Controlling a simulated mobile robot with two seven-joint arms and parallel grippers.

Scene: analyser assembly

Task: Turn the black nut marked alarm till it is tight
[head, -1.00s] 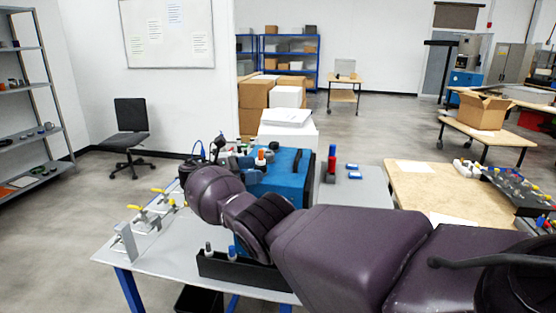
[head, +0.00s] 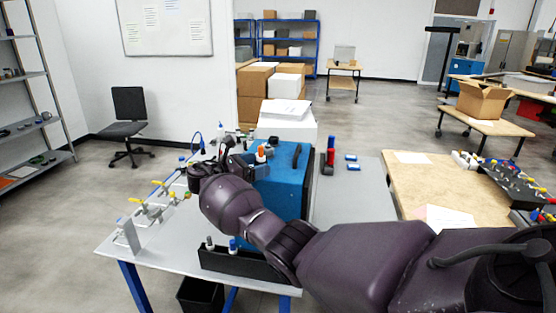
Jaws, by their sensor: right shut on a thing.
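A blue analyser box (head: 285,190) stands on the grey table, with a black handle and small bottles on its top. My right arm reaches in from the lower right. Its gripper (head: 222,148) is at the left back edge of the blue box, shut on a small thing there. The fingertips are tiny and partly behind my own wrist. The black nut marked alarm is too small and covered to make out by itself, and no marking can be read. My left gripper is not in view.
A row of yellow-handled valves (head: 152,205) lines the table's left side. A black rack (head: 243,263) with small bottles stands at the front edge. A red and black item (head: 328,157) and blue pieces (head: 351,163) lie to the right. The grey table (head: 355,197) is clear there.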

